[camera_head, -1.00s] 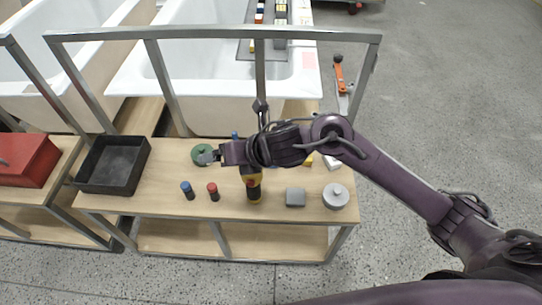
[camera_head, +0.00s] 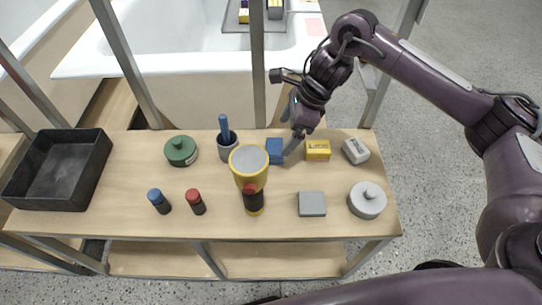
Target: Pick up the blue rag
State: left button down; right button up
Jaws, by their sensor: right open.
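The blue rag (camera_head: 274,150) is a small folded-looking block on the wooden table, toward its back edge, between a grey cup and a yellow box. My right gripper (camera_head: 291,150) points down at the rag's right side, with a grey finger over or beside the rag's edge. It is open. I cannot tell whether it touches the rag, and the arm hides part of the finger area. My left gripper is not in view.
A grey cup with a blue handle (camera_head: 227,147), a yellow box (camera_head: 317,150) and a white block (camera_head: 356,150) flank the rag. A yellow-black lamp-like tool (camera_head: 250,170) stands in front. A metal frame post (camera_head: 259,80) rises behind. The front right holds a grey block (camera_head: 312,204).

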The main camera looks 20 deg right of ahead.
aim_at(275, 146)
jog(key=shift+x, duration=1.05)
jog(key=x, duration=0.6)
jog(key=shift+w+d+f, duration=0.1)
jog(key=shift+w, duration=0.3)
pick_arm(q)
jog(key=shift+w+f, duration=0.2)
pick_arm(e)
jog(key=c, duration=1.1)
jog(key=shift+o, duration=0.2)
